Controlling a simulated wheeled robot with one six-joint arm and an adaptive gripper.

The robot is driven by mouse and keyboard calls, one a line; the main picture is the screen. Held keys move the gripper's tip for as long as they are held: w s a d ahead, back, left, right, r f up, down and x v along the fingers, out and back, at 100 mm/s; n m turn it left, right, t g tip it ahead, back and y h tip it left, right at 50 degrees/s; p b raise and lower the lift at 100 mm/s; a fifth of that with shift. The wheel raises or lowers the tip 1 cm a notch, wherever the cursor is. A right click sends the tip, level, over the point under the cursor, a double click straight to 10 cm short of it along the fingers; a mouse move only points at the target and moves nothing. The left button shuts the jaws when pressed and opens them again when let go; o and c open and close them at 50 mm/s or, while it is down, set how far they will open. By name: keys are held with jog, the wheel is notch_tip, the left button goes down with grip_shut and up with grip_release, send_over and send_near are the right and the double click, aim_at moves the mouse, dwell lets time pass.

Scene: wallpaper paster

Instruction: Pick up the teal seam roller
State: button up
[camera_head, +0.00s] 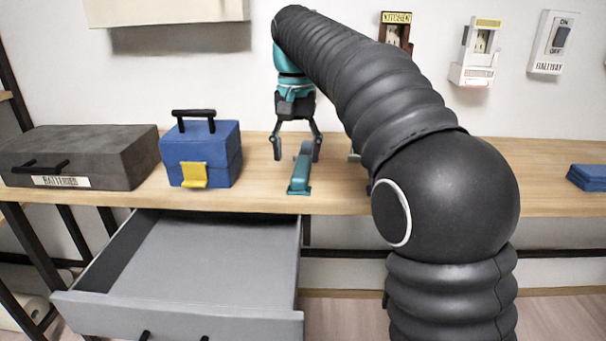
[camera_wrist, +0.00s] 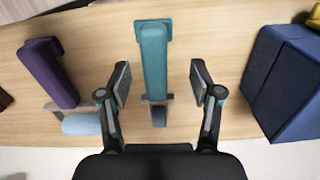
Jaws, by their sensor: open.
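The teal seam roller (camera_head: 300,172) lies on the wooden bench, to the right of the blue box. In the wrist view the teal seam roller (camera_wrist: 153,65) runs lengthwise between my fingers, with a dark grey end toward my palm. My gripper (camera_head: 297,152) points down over the bench at the roller. In the wrist view my gripper (camera_wrist: 160,82) is open, with one finger on each side of the roller and gaps showing on both sides. I cannot tell how far the fingertips are above the bench.
A purple tool (camera_wrist: 48,72) with a light blue roller (camera_wrist: 82,124) lies beside the teal one. A blue box (camera_head: 202,152) with a yellow latch and a dark batteries case (camera_head: 82,155) stand left. A grey drawer (camera_head: 200,255) hangs open below. A blue stack (camera_head: 588,177) lies far right.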

aim_at(300, 171)
jog(key=f, duration=0.2)
jog(key=f+b, duration=0.1)
jog(key=f, duration=0.1)
jog(key=shift+s+d, duration=0.1)
jog(key=shift+d, duration=0.3)
jog(key=shift+f, duration=0.65)
jog(key=shift+c, duration=0.2)
grip_shut()
